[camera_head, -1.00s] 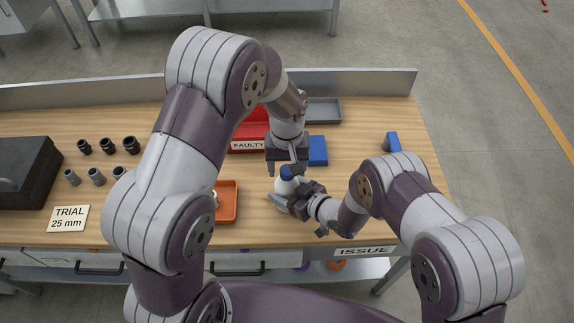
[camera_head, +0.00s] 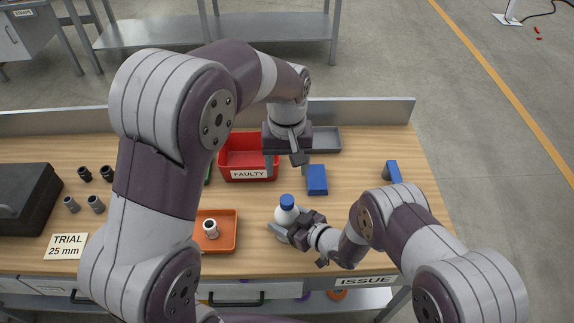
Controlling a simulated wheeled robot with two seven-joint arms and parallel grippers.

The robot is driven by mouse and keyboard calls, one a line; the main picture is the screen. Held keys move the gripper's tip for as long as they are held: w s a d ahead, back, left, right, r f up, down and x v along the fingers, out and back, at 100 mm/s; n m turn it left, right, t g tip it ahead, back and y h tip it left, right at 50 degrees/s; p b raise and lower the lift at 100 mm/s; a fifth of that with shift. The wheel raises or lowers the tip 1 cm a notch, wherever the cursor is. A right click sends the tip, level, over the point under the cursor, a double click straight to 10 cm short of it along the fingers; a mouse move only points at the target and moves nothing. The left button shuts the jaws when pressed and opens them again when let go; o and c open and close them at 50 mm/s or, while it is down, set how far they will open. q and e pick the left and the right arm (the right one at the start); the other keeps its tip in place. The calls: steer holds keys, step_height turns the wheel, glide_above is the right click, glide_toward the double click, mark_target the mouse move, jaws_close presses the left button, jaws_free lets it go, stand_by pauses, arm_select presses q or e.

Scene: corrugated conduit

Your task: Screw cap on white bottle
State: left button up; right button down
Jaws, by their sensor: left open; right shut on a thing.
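The white bottle (camera_head: 285,216) stands upright on the wooden table near the middle. The blue cap (camera_head: 287,201) sits on top of its neck; I cannot tell how tightly. My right gripper (camera_head: 280,230) comes in from the right, low down, and is shut on the white bottle, hiding part of its lower body. My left gripper (camera_head: 283,164) is open and empty, pointing down behind and above the bottle, apart from the cap.
A red bin (camera_head: 232,172) labelled FAULTY and a grey tray (camera_head: 327,139) stand at the back. Blue blocks (camera_head: 317,180) lie to the right. An orange tray (camera_head: 229,241) holds a light fitting (camera_head: 211,229). Dark and grey fittings (camera_head: 96,204) and a black case (camera_head: 28,200) are left.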

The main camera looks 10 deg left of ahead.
jaws_free()
arm_select(q)
steer(key=shift+f+b, duration=0.7)
steer(key=shift+f, duration=0.05)
arm_select(e)
steer(key=v, duration=1.2)
steer(key=shift+s+d+r, duration=0.15)
steer(key=shift+s+d, duration=0.05)
steer(key=shift+d, duration=0.1)
